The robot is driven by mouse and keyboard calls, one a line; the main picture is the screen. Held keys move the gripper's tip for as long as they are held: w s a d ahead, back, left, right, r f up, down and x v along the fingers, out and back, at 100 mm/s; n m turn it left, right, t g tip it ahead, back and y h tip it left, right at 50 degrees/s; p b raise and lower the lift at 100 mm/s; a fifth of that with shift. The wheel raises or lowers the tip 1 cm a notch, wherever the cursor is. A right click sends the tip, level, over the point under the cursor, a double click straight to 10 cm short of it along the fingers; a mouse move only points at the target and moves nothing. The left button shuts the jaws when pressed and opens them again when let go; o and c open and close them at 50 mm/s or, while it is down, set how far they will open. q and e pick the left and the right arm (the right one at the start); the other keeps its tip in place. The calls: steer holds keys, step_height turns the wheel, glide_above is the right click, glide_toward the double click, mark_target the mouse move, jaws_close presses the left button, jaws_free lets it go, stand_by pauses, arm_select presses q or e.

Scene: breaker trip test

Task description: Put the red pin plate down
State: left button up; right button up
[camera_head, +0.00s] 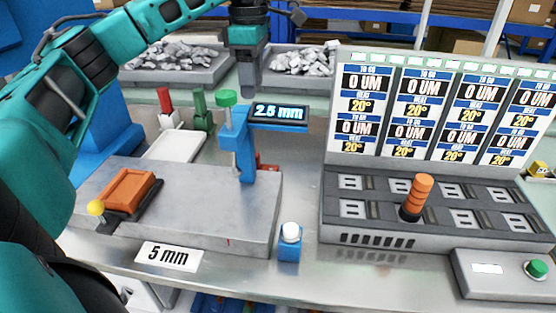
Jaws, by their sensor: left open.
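My left gripper (250,88) points down from the arm at the top centre, behind the 2.5 mm display (279,113). Its fingers are seen nearly edge-on, and I see nothing held between them. A small red part (268,168), possibly the red pin plate, shows low behind the blue post (243,150); the post hides some of it and its pins cannot be made out. The gripper is above and behind it, apart from it. My right gripper is not in view.
An orange tray (128,190) sits on the grey block (215,215) marked 5 mm. A white tray (174,146), red clamp (165,103) and green clamp (201,110) stand behind. The breaker panel (340,226) with an orange-handled piece (419,190) fills the right. Rubble trays (178,82) line the back.

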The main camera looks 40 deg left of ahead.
arm_select(q)
step_height(320, 180, down, 5)
steer(key=b, duration=0.7)
glide_above(257, 155)
steer(key=f, duration=0.8)
steer(key=shift+w+a+f, duration=0.2)
steer(key=shift+f, duration=0.1)
steer(key=f, duration=0.5)
steer(key=shift+s+d+f+b, duration=0.15)
steer(key=shift+d+f+b, duration=0.05)
steer(key=shift+f+b, duration=0.2)
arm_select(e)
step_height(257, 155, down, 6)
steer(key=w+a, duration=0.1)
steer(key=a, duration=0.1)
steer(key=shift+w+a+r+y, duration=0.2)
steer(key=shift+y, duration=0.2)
arm_select(q)
steer(key=shift+c, duration=0.4)
jaws_close()
